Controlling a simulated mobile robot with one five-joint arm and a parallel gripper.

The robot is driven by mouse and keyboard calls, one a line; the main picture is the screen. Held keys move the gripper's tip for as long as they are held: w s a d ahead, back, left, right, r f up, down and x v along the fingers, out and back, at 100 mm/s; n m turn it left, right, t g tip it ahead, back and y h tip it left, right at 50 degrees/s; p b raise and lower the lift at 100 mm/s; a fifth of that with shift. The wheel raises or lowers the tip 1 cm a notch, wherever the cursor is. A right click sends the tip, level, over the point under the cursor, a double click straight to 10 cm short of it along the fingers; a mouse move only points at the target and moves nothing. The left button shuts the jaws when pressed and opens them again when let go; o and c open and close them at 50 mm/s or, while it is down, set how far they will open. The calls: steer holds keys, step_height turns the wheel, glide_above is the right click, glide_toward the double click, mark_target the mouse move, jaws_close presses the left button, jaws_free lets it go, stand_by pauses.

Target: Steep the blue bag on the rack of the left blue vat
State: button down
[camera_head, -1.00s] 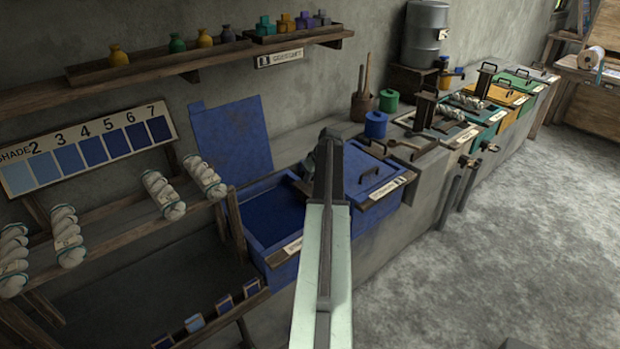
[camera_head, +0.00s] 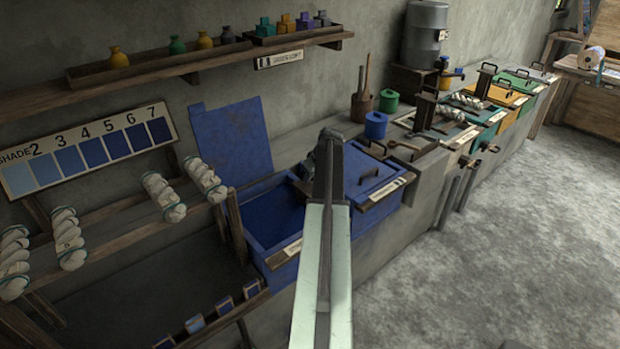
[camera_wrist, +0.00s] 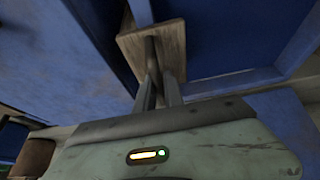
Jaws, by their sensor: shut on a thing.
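The left blue vat (camera_head: 256,226) stands open below my arm, with dark blue inside it. Its blue lid (camera_head: 232,143) leans upright against the wall. My gripper (camera_head: 328,140) is over the right side of this vat, near its border with the closed blue vat (camera_head: 372,176). In the wrist view my gripper (camera_wrist: 158,92) is shut on a grey peg (camera_wrist: 152,62) at a square wooden piece (camera_wrist: 172,38). Blue surfaces lie beyond it. I cannot make out a blue bag or how it sits; my arm hides part of the vat.
A wooden rack with white skeins (camera_head: 163,196) stands left of the vat. A shade board (camera_head: 85,152) hangs above it. A shelf (camera_head: 150,75) with bottles runs along the wall. More vats (camera_head: 480,125) line the right. The grey floor (camera_head: 500,260) is clear.

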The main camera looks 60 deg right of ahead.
step_height(320, 180, up, 18)
steer(key=p, duration=1.6)
steer(key=shift+p, duration=0.4)
steer(key=shift+c, duration=1)
jaws_free()
steer(key=shift+f, duration=0.1)
step_height(320, 180, up, 7)
steer(key=p, duration=0.7)
